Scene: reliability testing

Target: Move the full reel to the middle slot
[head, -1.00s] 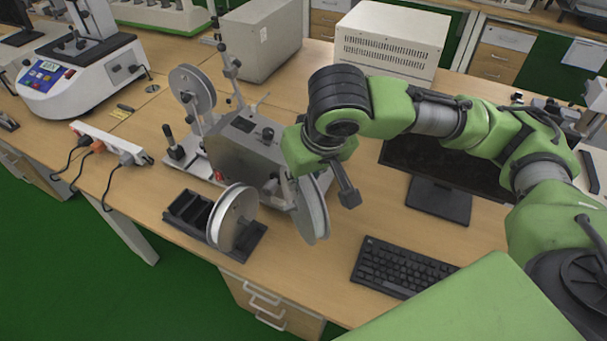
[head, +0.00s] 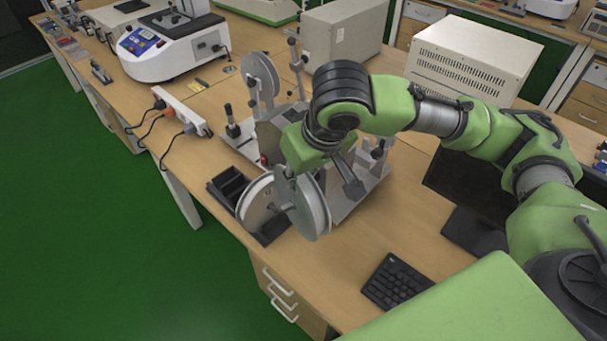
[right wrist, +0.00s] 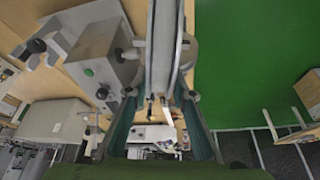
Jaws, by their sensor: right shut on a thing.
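My right gripper (head: 303,178) is shut on a reel (head: 312,212) with pale round flanges. The reel hangs upright below it, above the table's front part. In the right wrist view the reel (right wrist: 163,45) is edge-on between the two fingers (right wrist: 162,97). A black slotted rack (head: 226,186) lies near the table's front edge. A second pale reel (head: 257,204) stands upright in the rack's near end, just left of the held reel and partly overlapped by it. The rack's left part shows empty slots; the rest is partly hidden. My left gripper is out of view.
A grey winding machine with a reel (head: 262,78) on its post stands behind the rack. A power strip (head: 182,110) lies to the left. A keyboard (head: 396,282) and a monitor (head: 475,200) are to the right. Bare wood lies between rack and keyboard.

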